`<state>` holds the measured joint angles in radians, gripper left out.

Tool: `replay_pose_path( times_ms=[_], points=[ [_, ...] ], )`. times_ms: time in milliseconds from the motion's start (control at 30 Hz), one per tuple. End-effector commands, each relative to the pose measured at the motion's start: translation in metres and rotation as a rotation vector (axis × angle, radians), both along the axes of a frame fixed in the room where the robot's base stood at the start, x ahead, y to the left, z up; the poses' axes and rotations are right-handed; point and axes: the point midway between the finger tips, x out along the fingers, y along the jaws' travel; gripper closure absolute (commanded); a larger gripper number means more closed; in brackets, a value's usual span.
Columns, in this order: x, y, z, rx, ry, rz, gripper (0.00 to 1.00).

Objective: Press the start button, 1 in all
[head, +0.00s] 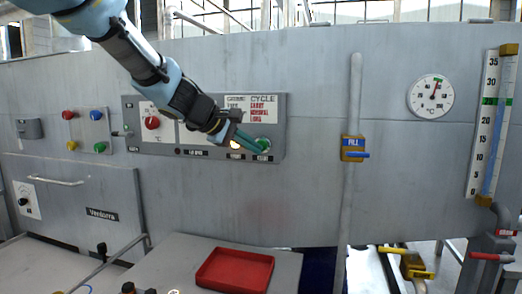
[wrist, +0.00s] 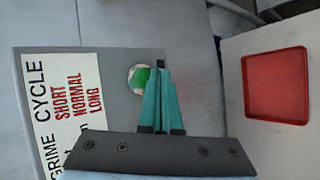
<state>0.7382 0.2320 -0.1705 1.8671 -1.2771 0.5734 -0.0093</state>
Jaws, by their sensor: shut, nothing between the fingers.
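A green round button (head: 262,144) sits at the right end of a grey control panel (head: 279,110) on the machine's front. It also shows in the wrist view (wrist: 138,78), partly covered by my fingers. My gripper (head: 262,151) is shut and empty, its teal fingers pointing at the panel. The fingertips (wrist: 161,66) lie over the button's edge in both views. I cannot tell whether they touch it. A small label under the button is too small to read. A light yellowish round piece (head: 236,144) shows beside the fingers.
The panel also carries a red knob (head: 152,122) and a cycle sign (head: 263,105). A smaller panel with coloured buttons (head: 87,129) is at the left. A red tray (head: 235,270) lies on the table below. A vertical pipe with a blue-handled valve (head: 353,148) stands right.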

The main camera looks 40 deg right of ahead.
Motion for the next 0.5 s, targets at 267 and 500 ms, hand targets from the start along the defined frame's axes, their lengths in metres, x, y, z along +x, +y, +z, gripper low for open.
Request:
replay_pose_path(
  times_ms=[267,500],
  points=[
    [-0.001,0.001,0.000,0.001,0.000,0.000,1.00],
    [-0.008,0.012,-0.002,-0.001,-0.002,0.000,1.00]
  ],
)
